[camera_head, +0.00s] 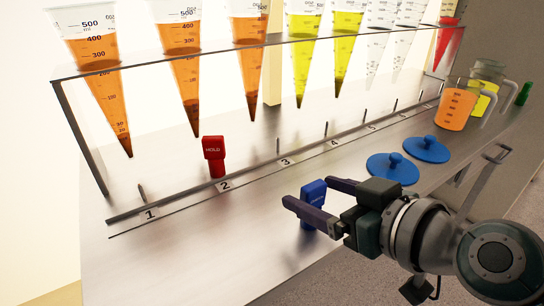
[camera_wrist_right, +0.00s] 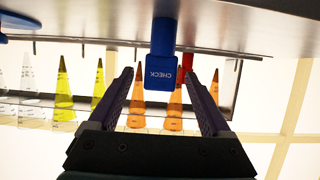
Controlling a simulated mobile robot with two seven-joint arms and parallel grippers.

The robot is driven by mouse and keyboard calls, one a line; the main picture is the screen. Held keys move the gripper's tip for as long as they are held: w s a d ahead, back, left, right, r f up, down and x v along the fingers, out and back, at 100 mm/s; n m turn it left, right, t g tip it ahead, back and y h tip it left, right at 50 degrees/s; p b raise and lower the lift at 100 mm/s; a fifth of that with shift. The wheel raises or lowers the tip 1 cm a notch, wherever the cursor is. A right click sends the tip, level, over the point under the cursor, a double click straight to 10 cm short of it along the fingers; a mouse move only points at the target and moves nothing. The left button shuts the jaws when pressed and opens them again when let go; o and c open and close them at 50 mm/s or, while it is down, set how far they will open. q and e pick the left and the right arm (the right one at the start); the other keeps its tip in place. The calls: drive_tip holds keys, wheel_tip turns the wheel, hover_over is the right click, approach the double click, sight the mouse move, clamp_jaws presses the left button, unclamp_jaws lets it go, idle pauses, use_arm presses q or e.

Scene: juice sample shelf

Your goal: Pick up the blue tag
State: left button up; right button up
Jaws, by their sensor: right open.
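The blue tag (camera_head: 314,193) stands upright on the metal bench near its front edge, in front of the shelf rack. In the right wrist view the blue tag (camera_wrist_right: 162,69) reads CHECK, appears upside down and lies between the two finger lines. My right gripper (camera_head: 309,193) is open, with its fingers reaching toward the tag from the right; one finger hides part of it. In the wrist view the open gripper (camera_wrist_right: 172,74) shows nothing held. I cannot tell whether a finger touches the tag. My left gripper is out of view.
A red HOLD tag (camera_head: 214,155) stands near number 2. Two blue lids (camera_head: 392,168) lie to the right of the tag. Orange (camera_head: 457,110) and yellow jugs stand further right. Cones of orange, yellow and clear liquid hang in the rack. The bench's front left is clear.

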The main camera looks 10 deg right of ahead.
drive_tip(key=b+x, duration=0.1)
drive_tip(key=x, duration=0.3)
drive_tip(key=shift+w+a+r, duration=0.1)
drive_tip(key=shift+w, duration=0.15)
drive_tip(key=shift+c, duration=0.4)
clamp_jaws()
